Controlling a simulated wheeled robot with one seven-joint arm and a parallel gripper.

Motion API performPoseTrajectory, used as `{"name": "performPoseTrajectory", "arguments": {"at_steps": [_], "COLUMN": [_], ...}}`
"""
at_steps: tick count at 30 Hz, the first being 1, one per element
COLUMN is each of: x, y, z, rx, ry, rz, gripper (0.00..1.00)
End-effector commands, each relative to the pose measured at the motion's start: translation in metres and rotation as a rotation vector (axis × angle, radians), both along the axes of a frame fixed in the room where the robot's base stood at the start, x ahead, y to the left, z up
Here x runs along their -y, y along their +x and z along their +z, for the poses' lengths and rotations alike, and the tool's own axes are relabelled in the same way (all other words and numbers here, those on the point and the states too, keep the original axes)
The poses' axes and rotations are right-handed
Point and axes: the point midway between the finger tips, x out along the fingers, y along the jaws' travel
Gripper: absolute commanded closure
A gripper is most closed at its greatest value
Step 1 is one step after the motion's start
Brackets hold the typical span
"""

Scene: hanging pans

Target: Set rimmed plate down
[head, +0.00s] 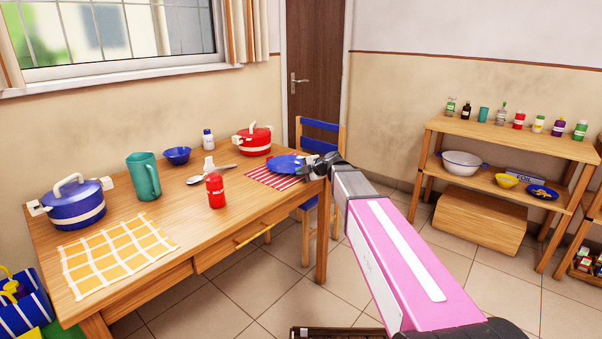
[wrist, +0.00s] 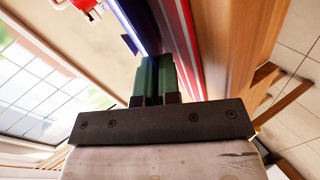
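The blue rimmed plate (head: 284,164) is level over the red-and-white striped placemat (head: 262,178) at the right end of the wooden table. A thin gap or contact beneath it cannot be told. My gripper (head: 318,166) is at the plate's right edge. In the wrist view the plate's rim (wrist: 121,22) runs edge-on into the green fingertips (wrist: 153,62), which are close together on it. The striped placemat (wrist: 182,40) lies alongside in that view. Much of the plate is out of the wrist view.
A red pot (head: 252,141) stands just behind the plate. A red bottle (head: 215,190), a spoon (head: 205,178) and a blue bowl (head: 177,156) are to the left. A blue chair (head: 319,135) is behind the table's right end.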

Motion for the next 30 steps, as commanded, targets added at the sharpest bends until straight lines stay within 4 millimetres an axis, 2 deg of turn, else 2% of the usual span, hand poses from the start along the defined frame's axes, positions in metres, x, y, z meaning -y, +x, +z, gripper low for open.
{"name": "performPoseTrajectory", "arguments": {"at_steps": [11,12,23,30], "x": [0.0,0.0,0.001,0.028], "y": [0.0,0.0,-0.001,-0.022], "z": [-0.004,-0.004,0.0,0.015], "rx": [0.001,0.002,0.002,0.001], "ry": [0.0,0.0,0.0,0.0], "rz": [-0.001,-0.001,-0.001,-0.002], "gripper": [1.0,0.85,0.85,0.85]}}
